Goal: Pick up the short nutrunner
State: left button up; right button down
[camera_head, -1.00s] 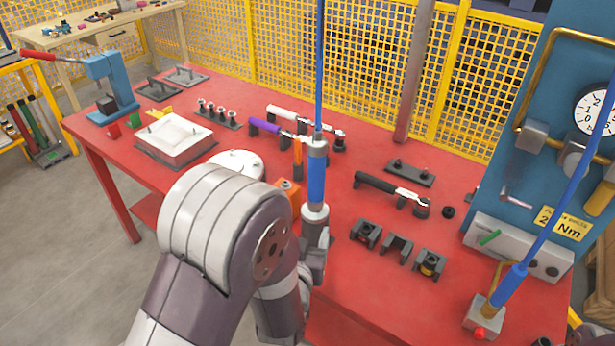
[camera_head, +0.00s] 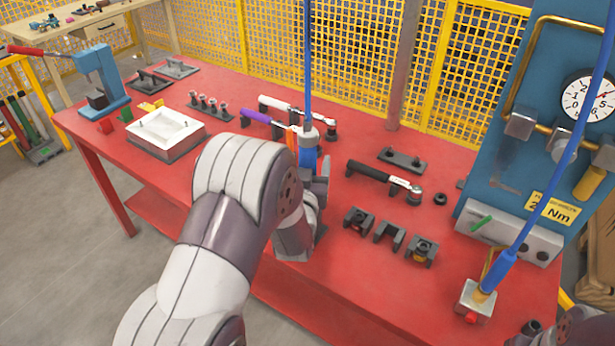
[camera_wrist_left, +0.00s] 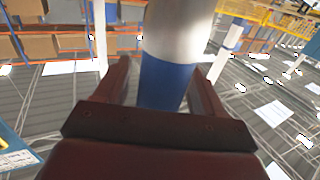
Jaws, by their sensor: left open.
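A blue and grey nutrunner (camera_head: 306,155) hangs upright on a blue hose over the red table in the head view. My left gripper (camera_head: 316,182) is at its lower part, which the gripper and arm hide. In the left wrist view the nutrunner (camera_wrist_left: 168,82) stands between the two fingers of my open left gripper (camera_wrist_left: 163,92). A gap shows at least on its right side; I cannot tell whether the left finger touches. A second tool (camera_head: 512,268) with a blue grip hangs on another hose at the right. I cannot tell which is shorter. My right gripper is not in view.
The red table (camera_head: 330,275) carries a black-handled ratchet wrench (camera_head: 380,180), several black holders (camera_head: 390,232), a white tray (camera_head: 166,130) and a blue press (camera_head: 100,80). A blue panel with a gauge (camera_head: 588,98) stands at right. Yellow mesh (camera_head: 350,50) closes the back.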

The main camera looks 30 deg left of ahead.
pick_arm(q)
jog(key=shift+s, duration=0.1)
jog(key=shift+c, duration=0.6)
jog(key=shift+d, duration=0.1)
grip_shut()
jog(key=shift+r, duration=0.15)
